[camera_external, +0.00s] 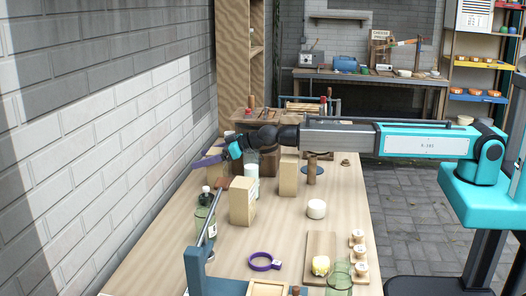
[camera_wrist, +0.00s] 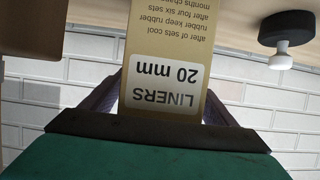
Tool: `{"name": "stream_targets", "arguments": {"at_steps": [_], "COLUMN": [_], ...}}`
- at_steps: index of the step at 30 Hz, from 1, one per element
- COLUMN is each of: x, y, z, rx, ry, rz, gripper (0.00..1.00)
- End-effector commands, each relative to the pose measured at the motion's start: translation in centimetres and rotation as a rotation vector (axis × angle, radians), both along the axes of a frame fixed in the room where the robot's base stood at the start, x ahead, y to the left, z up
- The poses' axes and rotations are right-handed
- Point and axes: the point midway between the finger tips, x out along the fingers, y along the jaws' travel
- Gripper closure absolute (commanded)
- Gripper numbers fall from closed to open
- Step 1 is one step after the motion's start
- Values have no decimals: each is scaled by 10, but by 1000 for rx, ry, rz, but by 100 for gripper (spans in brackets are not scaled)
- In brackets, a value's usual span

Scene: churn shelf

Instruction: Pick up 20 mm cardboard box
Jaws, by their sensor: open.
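The 20 mm cardboard box (camera_wrist: 165,75) is tan with a white label reading "LINERS 20 mm", upside down in the wrist view. It stands between the two purple fingers of my gripper (camera_wrist: 160,103), with the fingers spread on either side. Its lower part in that view is hidden by the gripper body. In the external view my gripper (camera_external: 209,160) is at the far left part of the table, at a tan box (camera_external: 215,172) partly hidden behind it. Whether the fingers touch the box I cannot tell.
Two other tan boxes (camera_external: 242,203) and (camera_external: 289,178) stand nearby on the table. A green jar (camera_external: 204,222) and a white cylinder (camera_external: 251,180) are close too. A black-and-white item (camera_wrist: 283,40) shows at the wrist view's right. The brick wall (camera_external: 110,130) is at left.

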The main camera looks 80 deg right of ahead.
Motion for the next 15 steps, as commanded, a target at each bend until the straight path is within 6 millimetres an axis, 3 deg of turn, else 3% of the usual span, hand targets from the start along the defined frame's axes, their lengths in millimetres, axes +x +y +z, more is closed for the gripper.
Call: {"name": "stream_targets", "arguments": {"at_steps": [5, 15], "x": [11, 12], "y": [0, 0], "z": [-5, -5], "rx": [0, 0], "ry": [1, 0], "rz": [0, 0], "gripper": [20, 20]}}
